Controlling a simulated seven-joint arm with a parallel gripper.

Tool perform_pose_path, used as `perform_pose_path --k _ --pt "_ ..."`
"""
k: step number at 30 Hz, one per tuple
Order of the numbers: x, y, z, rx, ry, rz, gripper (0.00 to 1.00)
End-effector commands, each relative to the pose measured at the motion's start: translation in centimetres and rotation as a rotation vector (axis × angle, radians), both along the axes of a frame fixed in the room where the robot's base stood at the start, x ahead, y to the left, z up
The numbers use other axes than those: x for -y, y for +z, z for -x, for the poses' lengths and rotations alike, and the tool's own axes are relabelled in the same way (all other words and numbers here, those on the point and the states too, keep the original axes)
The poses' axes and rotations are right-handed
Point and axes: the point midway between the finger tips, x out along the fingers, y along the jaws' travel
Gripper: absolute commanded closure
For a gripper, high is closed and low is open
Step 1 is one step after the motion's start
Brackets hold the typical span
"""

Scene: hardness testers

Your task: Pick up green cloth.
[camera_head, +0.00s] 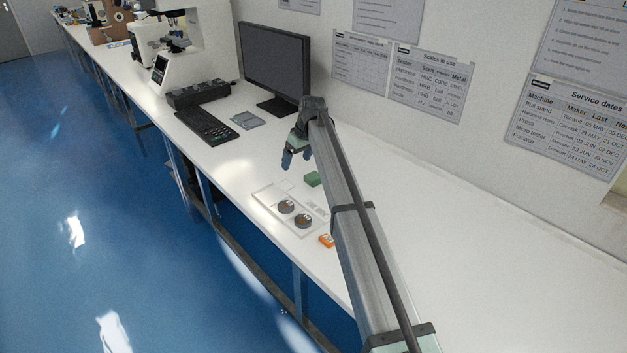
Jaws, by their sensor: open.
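The green cloth (312,179) is a small green folded-looking piece lying on the white bench. It lies just behind a white tray, and my arm passes close by its right side. My gripper (291,160) is open and hangs above the bench, up and to the left of the cloth in the picture. Nothing shows between its fingers. The gripper and the cloth are apart.
The white tray (268,203) holds two dark round pieces (286,207). An orange item (326,241) lies beside it. A monitor (274,62), keyboard (205,125), grey cloth-like item (248,120) and white tester (190,60) stand further left. The bench at right is clear.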

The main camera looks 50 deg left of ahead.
Motion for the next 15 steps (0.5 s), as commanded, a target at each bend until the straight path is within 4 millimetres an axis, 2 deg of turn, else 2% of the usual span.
perform_pose_path --k 1,3,6,11,15 --pt "1.0 0.8 -2.4 0.021 -0.028 -0.005 0.11" --pt "2.0 1.3 -4.7 0.044 -0.056 -0.008 0.11" --pt "3.0 1.9 -6.7 0.064 -0.083 -0.01 0.11" --pt "3.4 1.7 -7.7 0.074 -0.095 -0.008 0.11" --pt "2.9 0.4 -7.7 0.073 -0.095 -0.009 0.11"
